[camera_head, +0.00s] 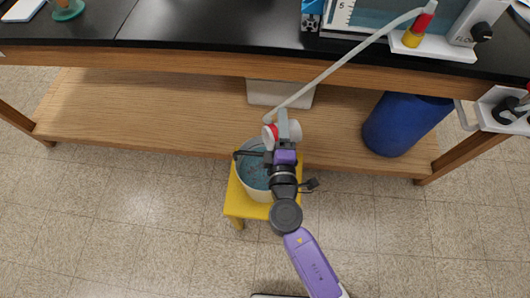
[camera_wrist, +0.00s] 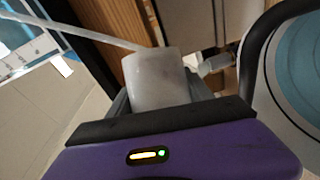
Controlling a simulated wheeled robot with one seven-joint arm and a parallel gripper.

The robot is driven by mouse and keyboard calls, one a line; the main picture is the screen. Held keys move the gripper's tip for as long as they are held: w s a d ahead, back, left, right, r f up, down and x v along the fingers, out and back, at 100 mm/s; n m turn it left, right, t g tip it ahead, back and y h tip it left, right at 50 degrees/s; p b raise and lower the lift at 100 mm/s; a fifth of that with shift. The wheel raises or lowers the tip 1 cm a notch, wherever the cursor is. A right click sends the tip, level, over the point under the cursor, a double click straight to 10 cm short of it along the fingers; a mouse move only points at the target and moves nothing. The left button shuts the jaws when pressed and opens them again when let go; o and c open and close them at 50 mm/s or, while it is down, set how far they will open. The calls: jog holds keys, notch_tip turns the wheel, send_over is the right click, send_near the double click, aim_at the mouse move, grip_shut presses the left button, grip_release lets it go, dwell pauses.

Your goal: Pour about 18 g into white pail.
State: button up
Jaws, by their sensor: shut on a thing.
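The white pail (camera_head: 262,195) stands on a small yellow stool (camera_head: 235,205) in front of the bench, with blue contents inside. In the wrist view the pail (camera_wrist: 262,95) shows at the right edge, with pale blue inside. My gripper (camera_head: 283,132) is over the right rear part of the pail. It is shut on a whitish cylinder (camera_wrist: 155,80), which shows in the head view as a white piece with a red end (camera_head: 269,132). A long pale tube (camera_head: 345,60) runs from beside this piece up to the bench. No stream is visible. My arm hides part of the pail.
The black bench top (camera_head: 200,25) has a wooden edge and a lower wooden shelf (camera_head: 140,110) behind the pail. A white box (camera_head: 268,92) and a blue drum (camera_head: 400,125) stand there. A red and yellow fitting (camera_head: 413,36) is on the bench. The tiled floor (camera_head: 130,220) is clear.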

jog(key=shift+s+a+r+n+t+b, duration=0.15)
jog(key=shift+a+r+n+t+b, duration=0.2)
jog(key=shift+n+b, duration=0.7)
jog(key=shift+s+a+r+n+t+b, duration=0.15)
jog(key=shift+r+n+t+b, duration=0.25)
jog(key=shift+n+b, duration=0.6)
dwell(3.7)
